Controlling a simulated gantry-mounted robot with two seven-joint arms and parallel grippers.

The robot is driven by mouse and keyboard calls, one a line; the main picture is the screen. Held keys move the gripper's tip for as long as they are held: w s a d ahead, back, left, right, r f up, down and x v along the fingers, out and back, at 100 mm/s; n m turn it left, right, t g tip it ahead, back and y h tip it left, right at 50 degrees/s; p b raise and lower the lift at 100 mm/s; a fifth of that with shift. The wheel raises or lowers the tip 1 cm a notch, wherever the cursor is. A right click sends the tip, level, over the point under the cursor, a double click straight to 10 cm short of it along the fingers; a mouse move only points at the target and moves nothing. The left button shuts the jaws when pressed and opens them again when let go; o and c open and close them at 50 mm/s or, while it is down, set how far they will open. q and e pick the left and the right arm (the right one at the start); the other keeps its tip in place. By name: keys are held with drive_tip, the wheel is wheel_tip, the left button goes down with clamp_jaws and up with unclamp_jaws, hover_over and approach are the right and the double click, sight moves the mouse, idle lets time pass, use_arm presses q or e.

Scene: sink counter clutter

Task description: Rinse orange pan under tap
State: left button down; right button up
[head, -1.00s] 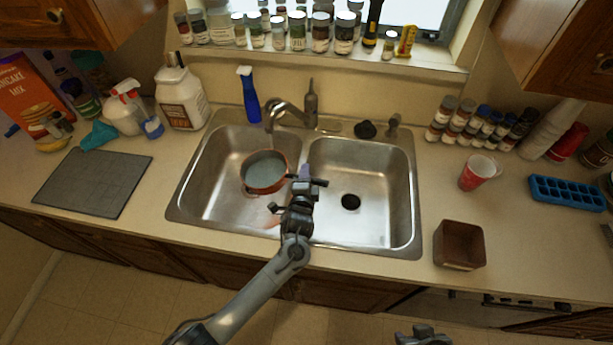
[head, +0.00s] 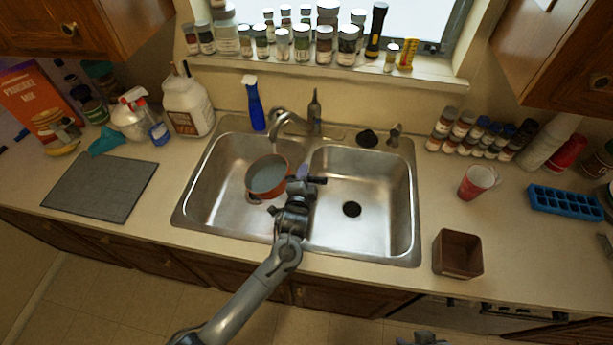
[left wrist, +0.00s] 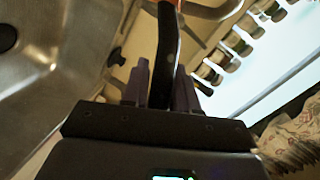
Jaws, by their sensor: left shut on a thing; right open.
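The orange pan (head: 250,187) with a grey-blue inside is held over the left sink basin (head: 215,205), just in front of and below the tap (head: 285,119). My left gripper (head: 303,180) is shut on the pan's dark handle, near the divider between the basins. In the left wrist view the dark, orange-edged handle (left wrist: 167,45) runs between the two fingers of my left gripper (left wrist: 160,88). I cannot tell whether water runs or lies in the pan. My right gripper (head: 424,340) is barely in view at the bottom edge, away from the sink.
A blue spray bottle (head: 254,105) stands behind the left basin. The right basin (head: 375,210) is empty. A brown square container (head: 457,254) and a red cup (head: 477,182) stand right of the sink. A grey mat (head: 100,186) lies at left.

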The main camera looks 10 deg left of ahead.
use_arm(q)
drive_tip(key=shift+a+r+n+h+p, duration=0.15)
drive_tip(key=shift+a+r+n+p, duration=0.25)
drive_tip(key=shift+r, duration=0.5)
drive_tip(key=shift+a+r+n+h+p, duration=0.2)
drive_tip(key=shift+a+r+n+p, duration=0.2)
drive_tip(key=shift+r, duration=0.45)
drive_tip(key=shift+a+r+n+h+p, duration=0.15)
drive_tip(key=shift+a+r+n+p, duration=0.25)
drive_tip(key=shift+r, duration=0.5)
drive_tip(key=shift+a+r+n, duration=0.7)
drive_tip(key=shift+a+r, duration=0.3)
drive_tip(key=a+r+n+h+p, duration=0.1)
drive_tip(key=a+r+n, duration=0.1)
drive_tip(key=a, duration=0.5)
drive_tip(key=a+r+n+t+h+p, duration=0.1)
drive_tip(key=a+r+n, duration=0.1)
drive_tip(key=a+n, duration=0.3)
drive_tip(key=shift+s+a+r, duration=0.15)
drive_tip(key=shift+a, duration=1)
drive_tip(key=shift+t, duration=0.3)
